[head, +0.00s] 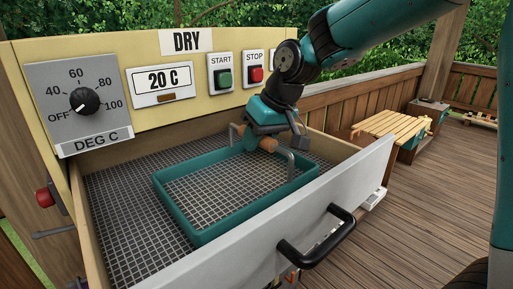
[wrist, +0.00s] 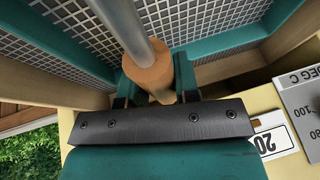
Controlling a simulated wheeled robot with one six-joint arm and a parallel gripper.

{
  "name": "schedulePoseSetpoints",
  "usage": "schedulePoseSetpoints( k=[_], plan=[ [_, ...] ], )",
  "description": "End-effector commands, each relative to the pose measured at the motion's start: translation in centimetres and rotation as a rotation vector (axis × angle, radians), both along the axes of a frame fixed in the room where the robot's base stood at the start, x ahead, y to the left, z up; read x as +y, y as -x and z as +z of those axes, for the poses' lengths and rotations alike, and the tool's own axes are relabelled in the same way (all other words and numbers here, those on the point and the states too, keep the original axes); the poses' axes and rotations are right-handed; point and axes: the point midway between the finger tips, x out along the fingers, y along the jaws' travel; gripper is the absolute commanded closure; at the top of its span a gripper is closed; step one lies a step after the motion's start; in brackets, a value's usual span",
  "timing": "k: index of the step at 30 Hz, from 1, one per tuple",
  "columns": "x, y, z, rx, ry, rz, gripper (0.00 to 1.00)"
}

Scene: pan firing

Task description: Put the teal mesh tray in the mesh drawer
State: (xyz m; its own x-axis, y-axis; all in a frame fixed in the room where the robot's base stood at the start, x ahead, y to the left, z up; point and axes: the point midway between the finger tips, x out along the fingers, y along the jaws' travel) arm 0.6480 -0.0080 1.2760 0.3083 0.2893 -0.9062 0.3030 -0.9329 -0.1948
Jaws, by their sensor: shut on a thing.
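The teal mesh tray (head: 197,231) is inside the open mesh drawer (head: 118,205), low over its wire mesh floor; I cannot tell whether it fully touches the floor. A bent metal handle with a tan round grip (head: 240,133) arches over the tray. My gripper (head: 266,140) is above the tray, shut on this handle's grip. In the wrist view my gripper (wrist: 154,97) has its two dark fingers on either side of the tan grip (wrist: 148,72), with the tray's teal rim (wrist: 62,42) and mesh beyond. My gripper hides part of the handle and far rim.
The drawer has a pale front panel (head: 345,190) with a black pull handle (head: 318,238). Behind it stands a yellow panel with a dial (head: 84,101), a "20 C" display (head: 163,84), and START and STOP buttons. A slatted bench (head: 392,124) stands on the deck to the right.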

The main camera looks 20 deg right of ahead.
Motion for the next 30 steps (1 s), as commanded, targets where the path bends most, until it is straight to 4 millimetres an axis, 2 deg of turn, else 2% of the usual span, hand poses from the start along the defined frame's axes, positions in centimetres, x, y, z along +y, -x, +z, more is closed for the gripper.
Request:
schedulePoseSetpoints(
  k=[3,6,16,17,19,20,30],
  plan=[
    [0.0,0.0,-1.7,0.003,0.000,0.000,1.00],
    [0.0,0.0,-2.4,0.000,-0.001,0.000,1.00],
    [0.1,0.0,-2.8,-0.001,-0.001,0.000,1.00],
    [0.0,0.0,-2.7,-0.001,0.000,0.000,0.64],
    [0.0,0.0,-2.7,0.000,0.000,0.000,0.48],
    [0.0,0.0,-2.7,0.000,0.000,0.000,0.45],
    [-0.1,0.0,-2.2,-0.002,-0.001,0.000,0.45]
  ],
)
